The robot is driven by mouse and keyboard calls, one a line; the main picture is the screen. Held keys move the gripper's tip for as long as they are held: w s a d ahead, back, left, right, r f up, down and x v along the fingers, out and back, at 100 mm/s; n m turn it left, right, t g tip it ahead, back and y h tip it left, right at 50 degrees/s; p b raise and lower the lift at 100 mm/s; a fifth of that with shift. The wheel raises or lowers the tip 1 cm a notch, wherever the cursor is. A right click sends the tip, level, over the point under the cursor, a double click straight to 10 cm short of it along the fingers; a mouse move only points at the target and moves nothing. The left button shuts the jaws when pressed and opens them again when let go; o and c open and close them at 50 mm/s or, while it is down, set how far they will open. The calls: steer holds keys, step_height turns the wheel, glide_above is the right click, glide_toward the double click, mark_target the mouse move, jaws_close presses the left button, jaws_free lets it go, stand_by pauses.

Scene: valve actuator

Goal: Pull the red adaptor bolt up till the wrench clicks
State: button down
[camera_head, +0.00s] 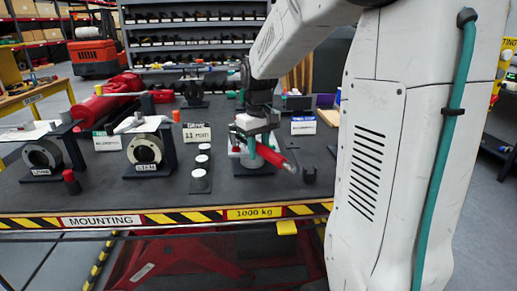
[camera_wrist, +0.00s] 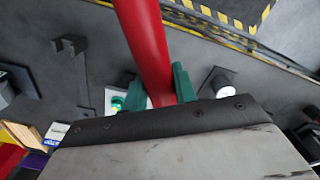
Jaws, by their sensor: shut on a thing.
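My gripper (camera_head: 254,143), with teal fingers, is low over the middle right of the dark table. It is shut on a thick red rod (camera_head: 277,158). In the head view the rod slants down to the right towards the front edge. In the wrist view the red rod (camera_wrist: 147,42) runs from the top edge down between the teal fingers of my gripper (camera_wrist: 160,90). The dark wrist edge hides its lower end. I cannot tell where the adaptor bolt ends and the wrench begins.
A black holder (camera_head: 309,174) stands right of the rod. White round discs (camera_head: 201,168) stand in a row to the left. Black flange stands (camera_head: 146,150) and a small red-topped piece (camera_head: 71,182) are further left. A long red actuator (camera_head: 112,98) lies behind. A striped edge (camera_head: 165,218) borders the table.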

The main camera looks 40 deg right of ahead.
steer(key=shift+f, duration=1.05)
steer(key=shift+a, duration=0.1)
steer(key=shift+w+a+m, duration=0.2)
steer(key=shift+a+m, duration=0.9)
steer(key=shift+a, duration=0.1)
steer(key=shift+w+a+m, duration=0.25)
steer(key=shift+a+m, duration=0.25)
steer(key=shift+w+a+m, duration=0.2)
steer(key=shift+a+m, duration=0.3)
steer(key=shift+a, duration=0.1)
